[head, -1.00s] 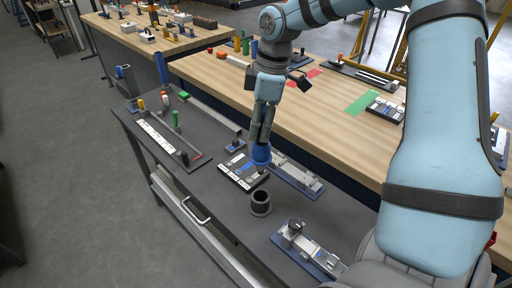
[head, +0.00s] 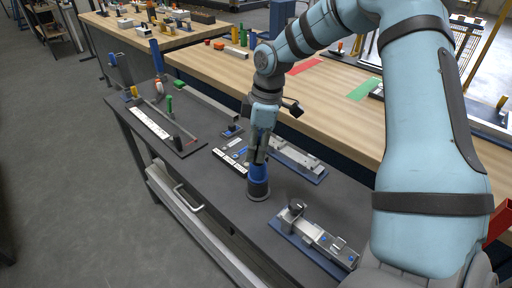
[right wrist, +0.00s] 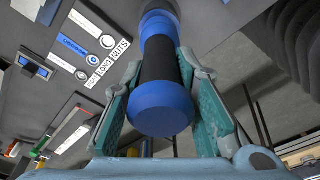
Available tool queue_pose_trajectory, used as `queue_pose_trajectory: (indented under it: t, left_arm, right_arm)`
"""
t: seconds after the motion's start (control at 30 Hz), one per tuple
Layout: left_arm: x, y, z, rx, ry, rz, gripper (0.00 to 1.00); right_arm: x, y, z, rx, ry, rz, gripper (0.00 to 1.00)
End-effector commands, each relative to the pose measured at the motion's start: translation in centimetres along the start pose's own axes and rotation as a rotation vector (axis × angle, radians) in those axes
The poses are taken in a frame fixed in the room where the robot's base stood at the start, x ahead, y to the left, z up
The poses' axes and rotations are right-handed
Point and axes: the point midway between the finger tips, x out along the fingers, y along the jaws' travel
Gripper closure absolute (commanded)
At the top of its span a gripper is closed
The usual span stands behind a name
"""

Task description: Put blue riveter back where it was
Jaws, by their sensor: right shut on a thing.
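My right gripper (head: 260,155) is shut on the blue riveter (head: 259,172) and points down over the grey worktop. The riveter is upright, and its lower end meets the dark round holder (head: 258,190). I cannot tell how deep it sits inside. In the right wrist view, the riveter (right wrist: 160,108) shows a blue end and a black middle between the teal pads of the right gripper (right wrist: 163,100). My left gripper is not in view.
A labelled tray (head: 230,158) lies just behind the holder. A metal fixture on a blue base (head: 295,160) is behind right, and another fixture (head: 312,238) is in front right. A long tray with coloured pegs (head: 155,122) lies left.

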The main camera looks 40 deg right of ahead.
Motion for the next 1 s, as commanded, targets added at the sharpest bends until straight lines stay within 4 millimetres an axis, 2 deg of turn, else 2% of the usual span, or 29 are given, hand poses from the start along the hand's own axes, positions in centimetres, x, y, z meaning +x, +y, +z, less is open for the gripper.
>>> queue_pose_trajectory:
  t: [0.17, 0.2, 0.3, 0.57, 0.67, 0.7, 0.77, 0.93, 1.0]
  left_arm:
    - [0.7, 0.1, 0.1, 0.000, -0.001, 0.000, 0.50]
    - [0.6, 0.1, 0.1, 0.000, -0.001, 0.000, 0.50]
    - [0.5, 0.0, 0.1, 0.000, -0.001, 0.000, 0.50]
    - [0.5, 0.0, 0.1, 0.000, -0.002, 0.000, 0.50]
    - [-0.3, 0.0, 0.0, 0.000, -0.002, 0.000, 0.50]
    - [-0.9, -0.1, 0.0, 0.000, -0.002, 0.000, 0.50]
    - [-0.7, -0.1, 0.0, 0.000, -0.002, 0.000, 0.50]
    - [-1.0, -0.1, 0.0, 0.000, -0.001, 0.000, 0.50]
    - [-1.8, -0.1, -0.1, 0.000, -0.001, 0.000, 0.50]
  right_arm:
    - [0.6, 0.0, 0.1, 0.000, 0.001, 0.001, 0.98]
    - [0.5, 0.0, 0.1, 0.001, 0.000, 0.000, 0.68]
    - [0.4, 0.0, 0.1, 0.001, 0.000, 0.000, 0.54]
    - [0.4, 0.0, 0.1, 0.001, 0.000, 0.000, 0.54]
    - [-0.3, 0.0, 0.0, 0.000, 0.000, 0.000, 0.54]
    - [-0.9, 0.0, -0.1, 0.000, 0.000, 0.000, 0.54]
    - [-1.9, 0.1, -0.1, 0.000, 0.003, 0.004, 0.54]
    - [-6.9, 0.1, -0.1, -0.001, 0.003, 0.005, 0.54]
    - [-9.1, 0.1, -0.1, 0.000, 0.002, 0.004, 0.54]
